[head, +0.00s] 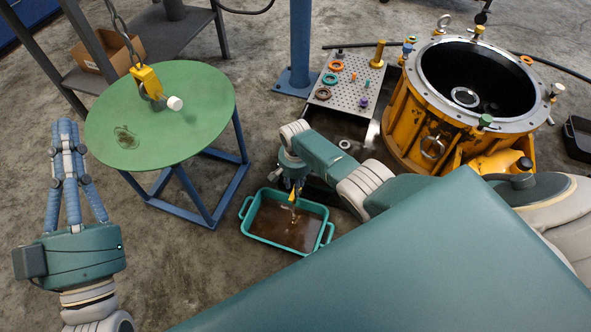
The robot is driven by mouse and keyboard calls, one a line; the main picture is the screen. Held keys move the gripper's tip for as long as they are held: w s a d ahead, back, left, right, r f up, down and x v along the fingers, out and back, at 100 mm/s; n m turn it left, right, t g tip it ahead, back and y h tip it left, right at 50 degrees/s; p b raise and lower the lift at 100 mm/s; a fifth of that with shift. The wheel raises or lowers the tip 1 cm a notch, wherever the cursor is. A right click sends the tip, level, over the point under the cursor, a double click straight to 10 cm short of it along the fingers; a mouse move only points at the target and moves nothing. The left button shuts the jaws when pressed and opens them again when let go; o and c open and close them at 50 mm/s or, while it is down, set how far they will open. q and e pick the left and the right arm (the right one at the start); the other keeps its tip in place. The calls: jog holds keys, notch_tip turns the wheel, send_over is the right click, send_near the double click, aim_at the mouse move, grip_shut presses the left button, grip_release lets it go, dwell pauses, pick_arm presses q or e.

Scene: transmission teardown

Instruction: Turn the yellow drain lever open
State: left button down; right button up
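A small yellow piece (292,197), which looks like the drain lever, shows just below my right gripper (293,188). That gripper points down over a teal tray (326,234) holding brown liquid. Its fingers are small and partly hidden by its own body, so I cannot tell whether they grip the yellow piece. The lever's mount and angle are not clear. My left gripper (67,124) is at the far left, away from the lever, its fingers pointing up the picture. Its fingertips are together with nothing between them.
A round green table (150,150) stands near my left gripper, with a yellow hook block (146,82) above it. An orange housing (402,130) stands at right beside a perforated parts board (345,100). A blue post (300,45) rises behind. Bare floor surrounds the tray's left side.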

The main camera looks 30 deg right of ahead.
notch_tip(320, 180, up, 10)
dwell(0.4)
dwell(0.4)
